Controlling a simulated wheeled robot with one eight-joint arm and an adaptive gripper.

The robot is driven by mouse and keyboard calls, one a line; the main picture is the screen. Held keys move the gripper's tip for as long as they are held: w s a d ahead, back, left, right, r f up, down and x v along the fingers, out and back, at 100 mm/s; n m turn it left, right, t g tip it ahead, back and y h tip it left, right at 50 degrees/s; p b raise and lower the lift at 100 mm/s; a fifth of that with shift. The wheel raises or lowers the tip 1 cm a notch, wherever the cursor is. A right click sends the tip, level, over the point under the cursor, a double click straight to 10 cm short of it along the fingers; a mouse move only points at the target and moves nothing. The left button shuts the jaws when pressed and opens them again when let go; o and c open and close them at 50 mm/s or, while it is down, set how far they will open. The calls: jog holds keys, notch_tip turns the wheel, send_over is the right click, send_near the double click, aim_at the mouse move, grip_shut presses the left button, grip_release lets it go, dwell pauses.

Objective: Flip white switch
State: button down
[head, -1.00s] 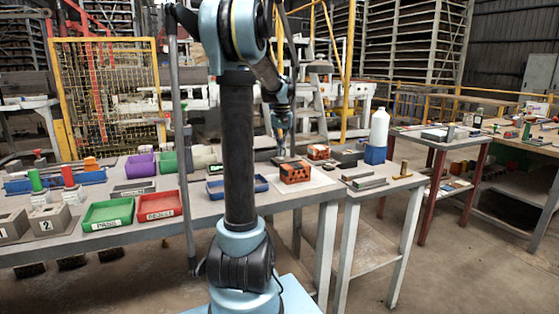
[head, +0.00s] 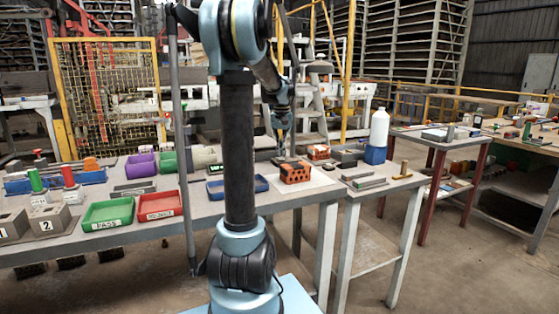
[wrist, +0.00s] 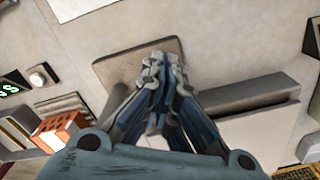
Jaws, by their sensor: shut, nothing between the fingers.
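My gripper (wrist: 164,62) is shut and empty in the wrist view. Its fingertips overlap a grey-brown plate (wrist: 120,72) on a pale surface; I cannot tell whether they touch it. A small off-white round knob (wrist: 38,77) on a square base lies to the left, apart from the fingers. It may be the white switch, but I cannot tell for sure. The fingers hide part of the plate. In the head view my gripper (head: 281,134) points down over the table, behind the orange perforated brick (head: 294,172). No white switch can be made out there.
A long grey block (wrist: 245,92) lies right of the fingers in the wrist view, and a brick (wrist: 58,129) is at lower left. In the head view, a white bottle (head: 379,128) stands right. Green (head: 107,224) and red (head: 159,217) trays stand left on the table.

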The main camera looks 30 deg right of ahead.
aim_at(281, 158)
jog(key=shift+f, duration=0.9)
dwell(0.6)
jog(key=shift+r, duration=3.55)
